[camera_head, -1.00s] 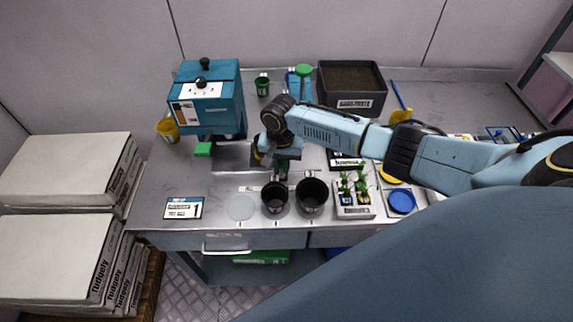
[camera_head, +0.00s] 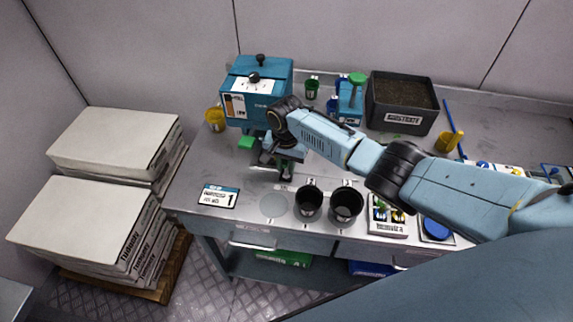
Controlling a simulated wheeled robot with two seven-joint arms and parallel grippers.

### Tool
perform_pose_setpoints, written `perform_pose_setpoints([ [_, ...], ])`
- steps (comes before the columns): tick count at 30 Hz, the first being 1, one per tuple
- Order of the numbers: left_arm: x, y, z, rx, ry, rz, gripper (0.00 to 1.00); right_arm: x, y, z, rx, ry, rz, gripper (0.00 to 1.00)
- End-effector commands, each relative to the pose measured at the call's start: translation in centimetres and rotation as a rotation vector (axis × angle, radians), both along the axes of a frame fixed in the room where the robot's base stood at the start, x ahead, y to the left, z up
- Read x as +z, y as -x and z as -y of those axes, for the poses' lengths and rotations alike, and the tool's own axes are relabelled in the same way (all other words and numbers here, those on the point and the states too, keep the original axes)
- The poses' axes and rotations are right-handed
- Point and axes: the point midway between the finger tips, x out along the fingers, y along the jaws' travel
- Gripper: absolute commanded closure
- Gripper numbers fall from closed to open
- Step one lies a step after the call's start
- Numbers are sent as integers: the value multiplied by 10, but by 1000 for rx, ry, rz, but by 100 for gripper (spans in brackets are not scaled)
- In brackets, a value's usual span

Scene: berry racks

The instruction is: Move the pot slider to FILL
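My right arm reaches in from the right, and its gripper (camera_head: 287,172) points down at the bench behind the pots. A small green and dark part shows at the fingertips; it may be the pot slider, but the wrist and fingers cover most of it. I cannot tell whether the fingers are open or shut on it. The teal machine (camera_head: 242,108) with black knobs stands behind and left of the gripper, with a green block (camera_head: 247,143) low at its front. The FILL marking is too small to read. My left gripper is not in view.
A pale disc (camera_head: 273,205) and two black pots (camera_head: 308,206) (camera_head: 346,208) line the front edge. A card marked 1 (camera_head: 219,196) lies left. A yellow cup (camera_head: 215,120), a dark soil bin (camera_head: 402,118) and a plant tray (camera_head: 388,226) are around. Stacked boxes (camera_head: 92,216) stand left.

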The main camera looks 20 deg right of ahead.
Motion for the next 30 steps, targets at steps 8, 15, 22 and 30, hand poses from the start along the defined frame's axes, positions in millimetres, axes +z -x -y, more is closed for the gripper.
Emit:
perform_pose_setpoints([
  [8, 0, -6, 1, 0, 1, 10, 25, 1, 0, -2, 5, -2, 1, 63],
  [15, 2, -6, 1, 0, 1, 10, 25, 7, 0, -1, 5, -1, 0, 63],
  [22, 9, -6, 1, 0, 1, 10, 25, 50, -1, -1, 6, -2, 5, 63],
  [30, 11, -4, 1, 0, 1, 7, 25, 107, -1, -2, 5, -2, 5, 63],
])
